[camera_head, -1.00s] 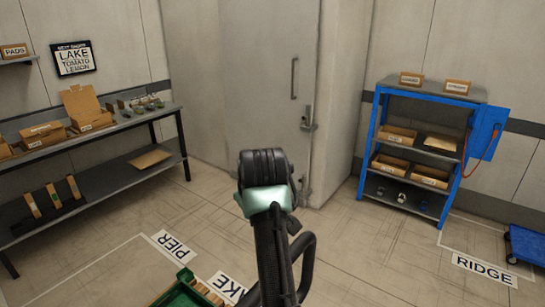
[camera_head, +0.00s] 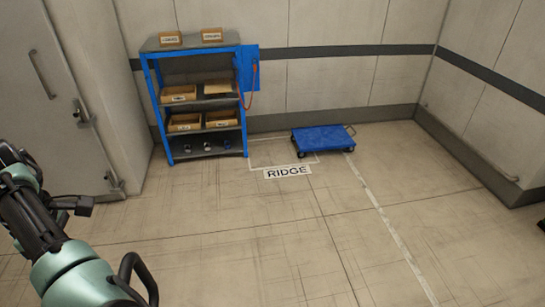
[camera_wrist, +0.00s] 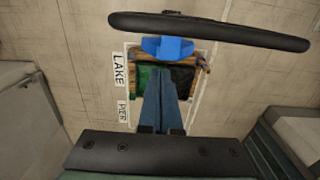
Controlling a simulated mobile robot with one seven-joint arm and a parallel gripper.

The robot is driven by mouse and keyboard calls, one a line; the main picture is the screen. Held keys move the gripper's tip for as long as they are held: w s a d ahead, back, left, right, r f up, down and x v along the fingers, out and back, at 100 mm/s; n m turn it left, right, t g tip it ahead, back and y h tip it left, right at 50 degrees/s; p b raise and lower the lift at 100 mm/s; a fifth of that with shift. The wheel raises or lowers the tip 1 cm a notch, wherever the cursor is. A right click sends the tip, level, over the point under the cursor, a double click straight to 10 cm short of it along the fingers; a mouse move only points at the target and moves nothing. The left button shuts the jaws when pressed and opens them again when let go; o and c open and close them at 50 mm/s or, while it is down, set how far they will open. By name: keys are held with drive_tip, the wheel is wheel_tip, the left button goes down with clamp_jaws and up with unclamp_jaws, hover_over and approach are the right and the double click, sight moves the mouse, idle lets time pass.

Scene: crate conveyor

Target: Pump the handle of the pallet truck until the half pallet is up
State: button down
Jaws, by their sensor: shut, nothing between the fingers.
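In the wrist view, my gripper (camera_wrist: 165,76) shows as two long blue-grey fingers shut together, with nothing between them. A bright blue part (camera_wrist: 168,48), seemingly the pallet truck's body, lies just beyond the fingertips. A thick black bar (camera_wrist: 215,30), apparently the truck's handle, crosses the top of this view, apart from the fingers in the picture. Below, the half pallet (camera_wrist: 133,60) shows only its wooden edge. A green crate (camera_wrist: 147,80) and a dark crate (camera_wrist: 182,78) are on it. Its height above the floor cannot be told. The head view shows neither truck nor gripper.
Floor labels LAKE (camera_wrist: 118,70) and PIER (camera_wrist: 123,112) lie beside the pallet. In the head view, a blue shelf rack (camera_head: 243,110) stands by the wall. A blue cart (camera_head: 322,139) is behind the RIDGE label (camera_head: 287,172). The floor in front is clear.

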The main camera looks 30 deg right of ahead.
wheel_tip(320, 180, down, 12)
drive_tip(key=f+b, duration=0.1)
drive_tip(key=b, duration=1)
drive_tip(key=s+d+f+b, duration=0.1)
drive_tip(key=s+d+f, duration=0.3)
drive_tip(key=d, duration=1.1)
drive_tip(key=s+d+f+b, duration=0.1)
drive_tip(key=s+d+f, duration=0.3)
drive_tip(key=d, duration=1.2)
drive_tip(key=s+d+f+b, duration=0.1)
drive_tip(key=s+d+f, duration=0.4)
drive_tip(key=d, duration=1)
drive_tip(key=shift+s+d+b, duration=0.2)
drive_tip(key=shift+s+b, duration=0.2)
drive_tip(key=shift+s, duration=0.65)
drive_tip(key=shift+r, duration=0.1)
